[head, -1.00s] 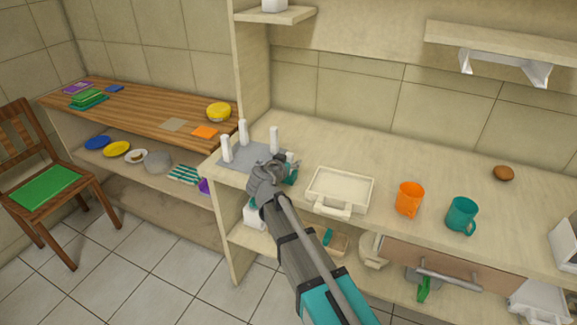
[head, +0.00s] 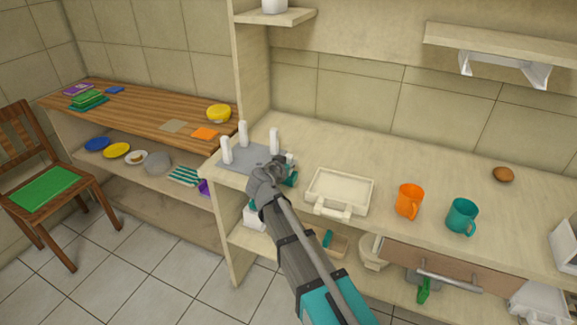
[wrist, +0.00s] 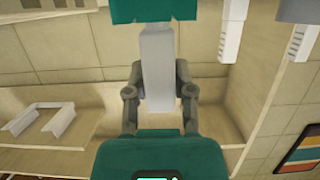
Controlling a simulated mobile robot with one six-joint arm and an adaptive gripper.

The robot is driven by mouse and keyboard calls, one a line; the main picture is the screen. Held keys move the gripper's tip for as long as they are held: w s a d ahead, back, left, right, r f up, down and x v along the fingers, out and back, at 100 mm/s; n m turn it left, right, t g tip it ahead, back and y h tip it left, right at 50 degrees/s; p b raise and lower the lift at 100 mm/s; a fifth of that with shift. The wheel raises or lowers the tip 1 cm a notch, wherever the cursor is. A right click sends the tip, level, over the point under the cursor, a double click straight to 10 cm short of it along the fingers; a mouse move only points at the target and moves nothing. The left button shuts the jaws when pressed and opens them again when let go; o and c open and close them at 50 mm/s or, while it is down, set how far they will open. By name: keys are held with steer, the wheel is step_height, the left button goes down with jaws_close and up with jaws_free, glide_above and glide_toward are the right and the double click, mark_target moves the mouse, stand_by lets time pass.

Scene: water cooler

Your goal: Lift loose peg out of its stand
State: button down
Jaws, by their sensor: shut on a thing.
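The grey stand (head: 240,156) lies flat at the left end of the counter, with three white pegs (head: 274,141) upright on it. A further white peg (head: 290,158) shows as a short pale piece at the stand's right edge, beside my gripper (head: 284,175). My gripper is shut on this peg, and its grey and teal parts cover most of it. In the wrist view a pale upright block (wrist: 157,70) is between the grey finger links, and other white pegs show at the upper right. Whether the held peg's foot is clear of the stand is hidden.
An orange mug (head: 409,199) and a teal mug (head: 461,215) are farther right. A shelf (head: 276,16) overhangs the back left. The counter behind the box is clear.

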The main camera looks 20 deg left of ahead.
steer(key=shift+r, duration=0.15)
step_height(320, 180, up, 3)
steer(key=p, duration=0.3)
steer(key=shift+f, duration=0.2)
steer(key=s+d+r+p, duration=0.1)
steer(key=s+r+p, duration=0.9)
steer(key=s, duration=0.4)
